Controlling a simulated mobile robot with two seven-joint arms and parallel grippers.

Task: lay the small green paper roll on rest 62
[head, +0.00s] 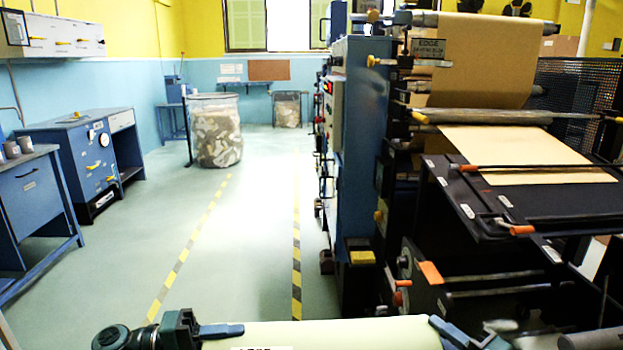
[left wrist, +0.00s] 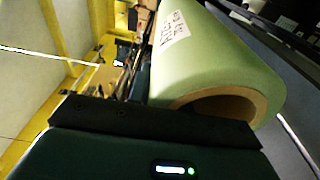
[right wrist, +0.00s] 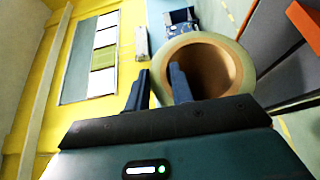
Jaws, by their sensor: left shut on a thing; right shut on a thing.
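The green paper roll (head: 335,334) lies level across the bottom of the head view, pale and partly cut off by the frame. My left gripper (head: 222,330) is shut on its left end. My right gripper (head: 452,330) is shut on its right end. In the left wrist view the roll (left wrist: 215,62) shows a white label and a hollow brown core; the left fingers are hidden there. In the right wrist view one right finger is inside the core and the other outside the roll's wall (right wrist: 217,44). I cannot make out rest 62 in any view.
A blue and black machine (head: 365,150) with a large kraft roll (head: 480,60) and a brown sheet (head: 525,155) fills the right. Blue benches (head: 75,155) stand at the left and a patterned bin (head: 217,135) at the back. The floor between the striped lines (head: 296,250) is clear.

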